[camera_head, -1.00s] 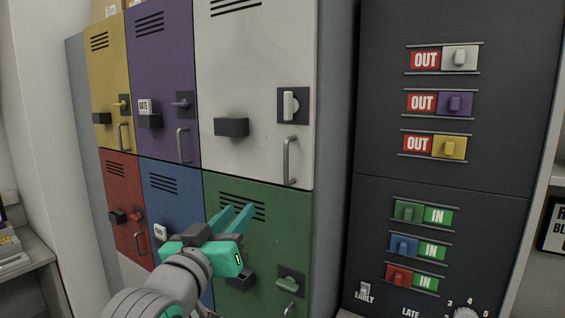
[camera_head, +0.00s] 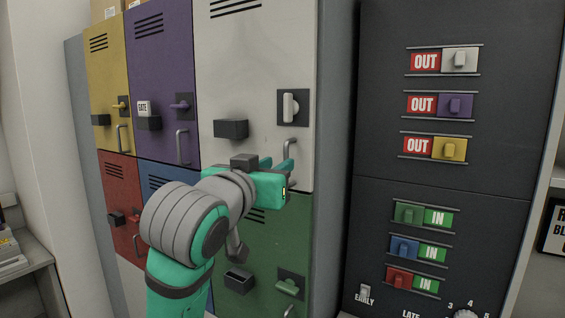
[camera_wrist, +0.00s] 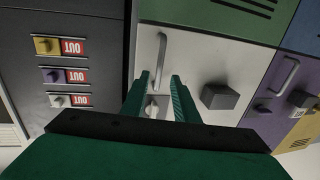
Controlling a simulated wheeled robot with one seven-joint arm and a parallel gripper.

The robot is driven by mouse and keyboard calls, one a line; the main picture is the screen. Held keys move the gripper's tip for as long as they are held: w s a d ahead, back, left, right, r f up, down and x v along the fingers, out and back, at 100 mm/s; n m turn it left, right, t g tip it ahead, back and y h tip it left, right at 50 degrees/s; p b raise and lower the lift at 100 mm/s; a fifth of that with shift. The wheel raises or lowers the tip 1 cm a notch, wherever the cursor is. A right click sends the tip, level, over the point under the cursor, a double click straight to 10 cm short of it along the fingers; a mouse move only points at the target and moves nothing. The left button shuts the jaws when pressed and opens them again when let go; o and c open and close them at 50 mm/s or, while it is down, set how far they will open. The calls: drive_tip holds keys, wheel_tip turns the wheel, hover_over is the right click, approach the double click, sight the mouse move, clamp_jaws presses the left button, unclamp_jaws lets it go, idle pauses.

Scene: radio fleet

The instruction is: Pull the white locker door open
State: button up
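The white locker door (camera_head: 255,70) is shut, in the top row at the right. Its grey bar handle (camera_head: 290,150) is near the door's lower right corner. Its white latch knob (camera_head: 290,106) stands upright above the handle. My gripper (camera_head: 279,166) is in front of the handle's lower part and hides some of it. In the wrist view, where the scene is upside down, my gripper (camera_wrist: 161,75) is open and empty. The handle (camera_wrist: 160,55) shows just past the fingertips, in line with the gap, and the latch knob (camera_wrist: 152,108) shows between the fingers.
Purple (camera_head: 163,70), yellow (camera_head: 108,75), green (camera_head: 285,235), blue (camera_head: 160,176) and red (camera_head: 115,185) lockers surround the white one. A dark box (camera_head: 231,129) juts from the white door. A dark panel (camera_head: 385,100) with OUT and IN sliders stands at the right.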

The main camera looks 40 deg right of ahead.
drive_tip(key=x, duration=0.4)
drive_tip(key=shift+s, duration=0.1)
drive_tip(key=shift+d, duration=0.1)
clamp_jaws()
